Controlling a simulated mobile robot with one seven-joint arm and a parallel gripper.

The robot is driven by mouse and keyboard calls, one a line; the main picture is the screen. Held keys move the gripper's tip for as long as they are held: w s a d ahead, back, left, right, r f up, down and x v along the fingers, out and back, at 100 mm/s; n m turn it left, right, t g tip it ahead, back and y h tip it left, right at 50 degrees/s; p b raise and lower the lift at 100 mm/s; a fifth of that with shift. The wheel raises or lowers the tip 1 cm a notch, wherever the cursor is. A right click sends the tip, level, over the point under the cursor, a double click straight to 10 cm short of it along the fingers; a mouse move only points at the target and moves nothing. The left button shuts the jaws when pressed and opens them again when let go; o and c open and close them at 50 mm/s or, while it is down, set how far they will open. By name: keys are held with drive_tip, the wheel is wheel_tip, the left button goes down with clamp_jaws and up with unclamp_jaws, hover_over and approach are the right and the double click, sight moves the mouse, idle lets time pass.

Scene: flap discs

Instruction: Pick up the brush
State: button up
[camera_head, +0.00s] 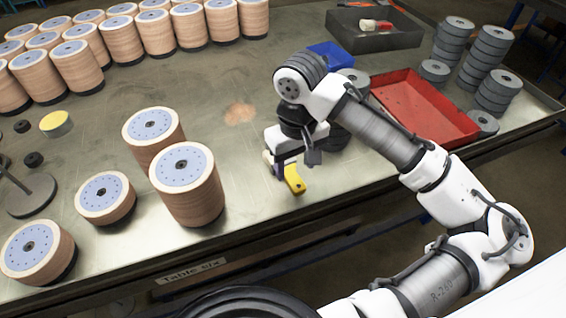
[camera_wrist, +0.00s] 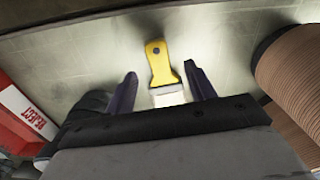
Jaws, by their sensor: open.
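The brush (camera_head: 294,180) has a yellow handle and lies on the metal table near its front edge. My gripper (camera_head: 277,168) is just above it and hides part of it in the head view. In the wrist view the yellow handle of the brush (camera_wrist: 157,60) points up the picture, and its pale end shows between the two dark fingers. My gripper (camera_wrist: 160,73) is open there, with one finger on each side of the brush's lower part. I cannot tell the exact height of the fingertips above the table.
Tall stacks of flap discs (camera_head: 190,190) stand left of my gripper. A red tray (camera_head: 425,108), a blue bin (camera_head: 330,55) and grey disc stacks (camera_head: 489,60) are to the right and behind. A dark grey tray (camera_head: 376,37) is at the back. The table's front edge is close.

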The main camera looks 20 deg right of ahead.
sight(293, 178)
drive_tip(key=f, duration=0.3)
drive_tip(key=f+p, duration=0.1)
drive_tip(key=f, duration=0.1)
drive_tip(key=shift+w, duration=0.4)
drive_tip(key=shift+c, duration=0.2)
drive_tip(key=c, duration=1)
drive_tip(key=shift+r, duration=0.1)
